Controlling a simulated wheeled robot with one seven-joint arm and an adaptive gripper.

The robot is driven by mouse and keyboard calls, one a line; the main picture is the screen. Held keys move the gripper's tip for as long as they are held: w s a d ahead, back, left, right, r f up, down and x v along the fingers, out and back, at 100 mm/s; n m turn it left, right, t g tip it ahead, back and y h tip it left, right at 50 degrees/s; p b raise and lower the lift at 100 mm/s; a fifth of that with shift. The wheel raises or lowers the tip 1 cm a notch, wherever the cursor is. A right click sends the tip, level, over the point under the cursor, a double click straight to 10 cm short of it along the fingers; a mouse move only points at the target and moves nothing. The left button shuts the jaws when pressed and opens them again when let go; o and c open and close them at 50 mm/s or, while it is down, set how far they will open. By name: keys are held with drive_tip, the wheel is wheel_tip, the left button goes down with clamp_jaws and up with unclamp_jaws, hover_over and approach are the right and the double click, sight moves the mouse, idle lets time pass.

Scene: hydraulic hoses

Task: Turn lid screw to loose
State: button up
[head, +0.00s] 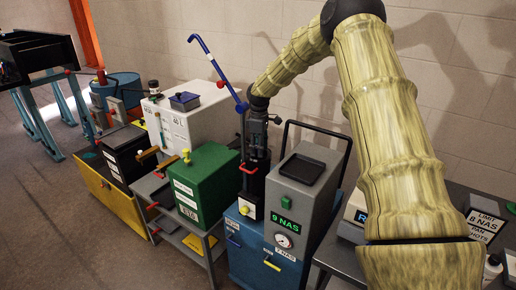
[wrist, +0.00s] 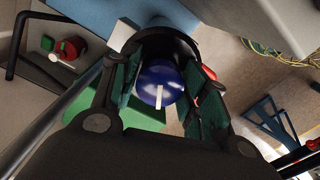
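A round blue knob with a white bar across it (wrist: 158,84) shows in the wrist view, and it looks like the lid screw. My gripper (wrist: 160,92) has its dark green finger pads apart, one on each side of the knob. Whether the pads touch it I cannot tell. A dark curved rim lies around the knob's far side. In the head view my gripper (head: 257,150) points down between the green box and the grey unit. The knob is hidden there behind the gripper.
A green box (head: 208,180) stands left of my gripper, and a grey unit with a lit "9 NAS" display (head: 306,190) stands close on its right. A blue lever (head: 217,66) rises from behind. A red handle (head: 248,169) sits just below the gripper.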

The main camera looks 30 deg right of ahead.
drive_tip(key=shift+o, duration=1.3)
drive_tip(key=shift+w+a+r, duration=0.1)
wheel_tip(320, 180, up, 12)
